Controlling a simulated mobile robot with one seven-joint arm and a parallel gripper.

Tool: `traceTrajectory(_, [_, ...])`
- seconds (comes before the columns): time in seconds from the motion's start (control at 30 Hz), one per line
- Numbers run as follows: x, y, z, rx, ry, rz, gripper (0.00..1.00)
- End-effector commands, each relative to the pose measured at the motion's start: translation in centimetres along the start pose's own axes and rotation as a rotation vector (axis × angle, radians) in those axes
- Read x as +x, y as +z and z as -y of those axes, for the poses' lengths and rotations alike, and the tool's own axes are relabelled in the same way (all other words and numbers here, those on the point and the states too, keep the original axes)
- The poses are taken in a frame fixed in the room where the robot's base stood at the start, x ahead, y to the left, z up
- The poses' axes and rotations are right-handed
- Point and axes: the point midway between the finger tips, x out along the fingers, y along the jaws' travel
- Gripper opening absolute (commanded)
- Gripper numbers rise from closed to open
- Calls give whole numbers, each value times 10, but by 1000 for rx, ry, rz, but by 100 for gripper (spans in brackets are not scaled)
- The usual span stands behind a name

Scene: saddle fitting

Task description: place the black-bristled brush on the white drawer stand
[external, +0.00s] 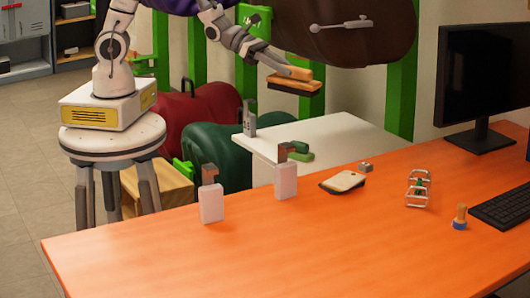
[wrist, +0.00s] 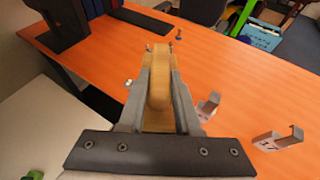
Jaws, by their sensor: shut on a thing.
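The black-bristled brush (external: 294,86) has a wooden back and handle and a dark strip of bristles facing down. My gripper (external: 284,69) is shut on its wooden handle and holds it in the air. In the wrist view the pale handle (wrist: 158,88) sits between the two fingers of my gripper (wrist: 160,75); the bristles are hidden there. The white drawer stand (external: 335,133) is below the brush, with a clear gap between them. Its white top also shows at the left of the wrist view (wrist: 40,115). Its drawers are hidden in the external view.
A grey metal tool (external: 250,120) and a green clamp-like piece (external: 297,153) lie on or by the stand's edge. The orange table (external: 300,250) holds two white blocks with hooks, a cream-topped pad (external: 343,182), a stamp and a monitor (external: 485,80). A brown saddle-like form (external: 365,35) hangs behind the brush.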

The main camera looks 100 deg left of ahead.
Motion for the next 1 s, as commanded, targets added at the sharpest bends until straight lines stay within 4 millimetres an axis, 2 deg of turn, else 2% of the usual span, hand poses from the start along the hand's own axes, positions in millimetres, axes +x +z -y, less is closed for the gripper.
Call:
traceTrajectory(0.03, [11, -18, -17, -6, 13, -4, 0])
traceTrajectory(0.2, [39, -64, -80, -18, 47, -8, 0])
traceTrajectory(0.43, [60, -133, -169, -39, 100, 1, 0])
traceTrajectory(0.6, [63, -190, -232, -57, 147, 15, 0])
traceTrajectory(0.8, [54, -256, -297, -77, 208, 37, 0])
traceTrajectory(1.0, [41, -299, -336, -88, 252, 53, 0])
